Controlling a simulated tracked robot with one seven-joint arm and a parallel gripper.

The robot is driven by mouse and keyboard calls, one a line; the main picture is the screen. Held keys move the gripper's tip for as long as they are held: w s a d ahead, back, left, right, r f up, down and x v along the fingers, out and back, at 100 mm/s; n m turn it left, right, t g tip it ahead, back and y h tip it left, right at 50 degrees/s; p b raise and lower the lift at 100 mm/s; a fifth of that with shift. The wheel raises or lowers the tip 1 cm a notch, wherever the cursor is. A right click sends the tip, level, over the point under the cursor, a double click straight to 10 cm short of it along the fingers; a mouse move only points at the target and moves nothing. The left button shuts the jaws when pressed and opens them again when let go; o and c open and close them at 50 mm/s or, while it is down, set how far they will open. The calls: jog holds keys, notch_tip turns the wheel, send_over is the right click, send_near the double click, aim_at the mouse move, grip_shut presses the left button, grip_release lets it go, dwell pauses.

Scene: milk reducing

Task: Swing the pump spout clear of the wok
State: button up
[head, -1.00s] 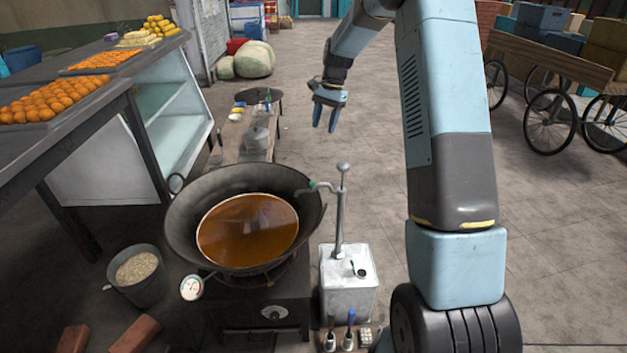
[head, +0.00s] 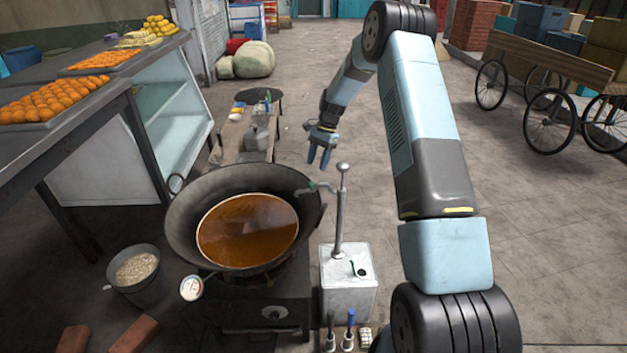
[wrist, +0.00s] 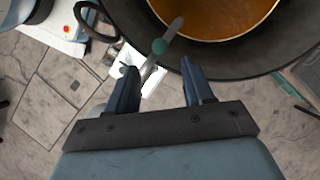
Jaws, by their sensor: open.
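The pump (head: 340,215) is a grey metal column with a round knob, standing upright on a white square tin (head: 347,290). Its spout (head: 318,186) has a green band and points left, its tip over the right rim of the wok (head: 180,222). The black wok holds orange-brown liquid. My gripper (head: 319,163) is open and empty, pointing down behind and above the spout, apart from it. In the wrist view, the spout (wrist: 150,64) runs diagonally between my open fingers (wrist: 160,78) as seen from above, its tip over the wok (wrist: 228,58).
The wok sits on a dark stove (head: 265,310) with a dial gauge (head: 191,288) at its side. A grey bucket (head: 135,272) stands left. A low bench (head: 235,140) lies behind the wok. Floor right of the tin is partly covered by my arm.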

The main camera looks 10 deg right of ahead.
aim_at(312, 182)
jog(key=x, duration=0.7)
jog(key=shift+a+f, duration=0.1)
jog(key=shift+f, duration=0.3)
grip_shut()
